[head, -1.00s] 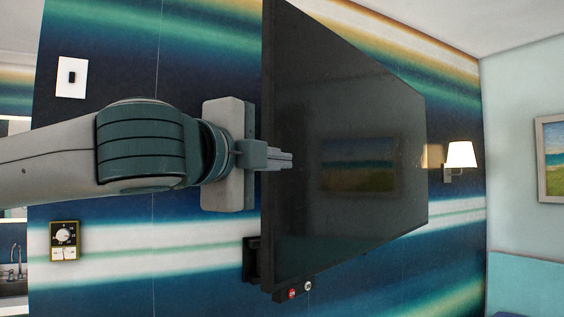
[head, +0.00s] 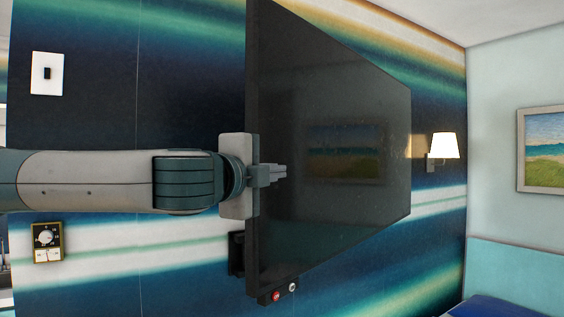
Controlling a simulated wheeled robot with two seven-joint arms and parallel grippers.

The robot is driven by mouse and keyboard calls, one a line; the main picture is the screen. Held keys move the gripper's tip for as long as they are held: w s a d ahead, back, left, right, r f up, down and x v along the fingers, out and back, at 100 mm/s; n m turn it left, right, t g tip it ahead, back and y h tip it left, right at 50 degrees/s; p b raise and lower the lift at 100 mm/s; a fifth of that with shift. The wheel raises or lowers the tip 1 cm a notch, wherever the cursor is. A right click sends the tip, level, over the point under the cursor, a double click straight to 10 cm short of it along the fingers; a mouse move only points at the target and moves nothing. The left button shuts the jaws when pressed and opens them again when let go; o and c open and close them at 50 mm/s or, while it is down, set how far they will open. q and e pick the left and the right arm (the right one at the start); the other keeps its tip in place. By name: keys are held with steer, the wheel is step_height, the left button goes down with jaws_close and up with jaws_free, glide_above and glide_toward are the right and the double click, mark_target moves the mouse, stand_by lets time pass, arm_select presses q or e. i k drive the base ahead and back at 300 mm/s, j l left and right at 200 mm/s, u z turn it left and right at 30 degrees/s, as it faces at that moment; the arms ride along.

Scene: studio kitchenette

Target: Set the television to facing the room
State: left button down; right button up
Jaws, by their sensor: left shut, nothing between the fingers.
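The television (head: 340,130) is a large dark flat panel in the head view, seen at a slant, with its left edge nearer to me. A dark bracket (head: 236,253) shows at the wall behind its lower left edge. A red button and a pale button (head: 284,292) sit under its lower left corner. My left gripper (head: 280,171) is shut and empty, in front of the left part of the screen. I cannot tell whether its fingertips touch the screen. My right gripper is not in view.
A lit wall lamp (head: 444,146) is right of the television. A framed picture (head: 541,150) hangs on the pale right wall, above a teal headboard (head: 510,270). A light switch (head: 47,73) and a dial timer (head: 47,242) are on the striped wall at left.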

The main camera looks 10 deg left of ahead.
mark_target(340, 125)
steer(key=i+j, duration=0.15)
steer(key=j, duration=0.25)
steer(key=i+j, duration=0.2)
steer(key=j, duration=0.2)
steer(key=i+j, duration=0.15)
steer(key=j, duration=0.25)
steer(key=k, duration=0.15)
